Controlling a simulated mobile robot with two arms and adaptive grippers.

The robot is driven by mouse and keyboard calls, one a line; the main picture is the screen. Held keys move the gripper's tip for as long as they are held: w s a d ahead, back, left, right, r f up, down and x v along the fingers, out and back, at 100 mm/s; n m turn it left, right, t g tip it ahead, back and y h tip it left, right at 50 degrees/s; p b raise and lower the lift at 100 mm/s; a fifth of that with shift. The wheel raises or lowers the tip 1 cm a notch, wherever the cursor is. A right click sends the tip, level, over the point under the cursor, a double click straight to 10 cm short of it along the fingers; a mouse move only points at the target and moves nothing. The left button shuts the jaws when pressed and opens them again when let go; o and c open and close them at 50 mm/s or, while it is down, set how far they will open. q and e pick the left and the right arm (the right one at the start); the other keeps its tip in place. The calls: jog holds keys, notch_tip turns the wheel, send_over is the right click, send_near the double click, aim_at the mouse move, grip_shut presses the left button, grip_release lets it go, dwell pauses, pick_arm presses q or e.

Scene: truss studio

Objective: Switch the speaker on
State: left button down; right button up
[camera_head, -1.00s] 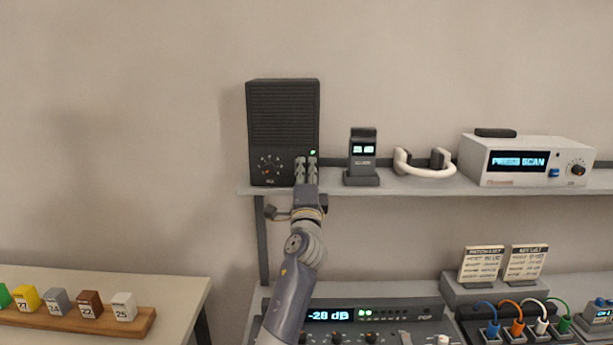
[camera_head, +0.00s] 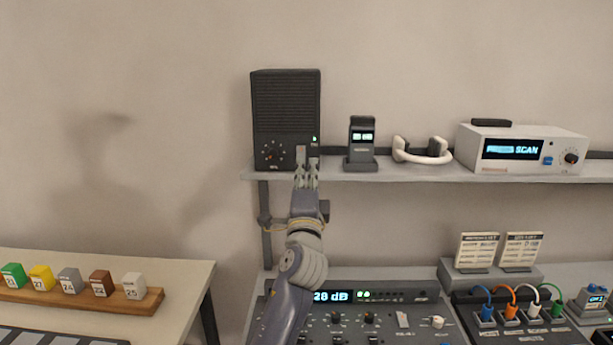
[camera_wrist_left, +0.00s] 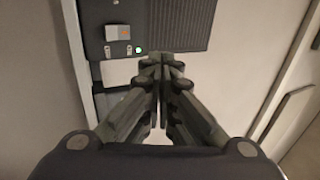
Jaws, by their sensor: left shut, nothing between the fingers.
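The speaker (camera_head: 286,105) is a tall black box with a ribbed front, upright at the left end of the shelf. A dial (camera_head: 272,153) with orange marks is low on its front, and a small green light (camera_head: 314,139) glows at its lower right. My left gripper (camera_head: 304,152) is before the speaker's lower right front; I cannot tell if it touches. In the left wrist view, the shut, empty left gripper (camera_wrist_left: 160,62) lies over the speaker's (camera_wrist_left: 182,25) edge, beside the lit green light (camera_wrist_left: 138,49) and a grey control (camera_wrist_left: 118,33) with an orange mark. My right gripper is not in view.
On the shelf (camera_head: 410,172) stand a small device (camera_head: 361,146), white headphones (camera_head: 422,153) and a white scanner box (camera_head: 545,143). Below are a mixer (camera_head: 375,320), two cards and coloured plugs. Numbered blocks line a wooden tray (camera_head: 85,297) at left. The wall left of the speaker is clear.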

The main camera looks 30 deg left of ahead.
pick_arm(q)
jog(key=shift+s+d+f, duration=0.1)
jog(key=shift+s+d, duration=0.35)
jog(key=shift+s, duration=0.3)
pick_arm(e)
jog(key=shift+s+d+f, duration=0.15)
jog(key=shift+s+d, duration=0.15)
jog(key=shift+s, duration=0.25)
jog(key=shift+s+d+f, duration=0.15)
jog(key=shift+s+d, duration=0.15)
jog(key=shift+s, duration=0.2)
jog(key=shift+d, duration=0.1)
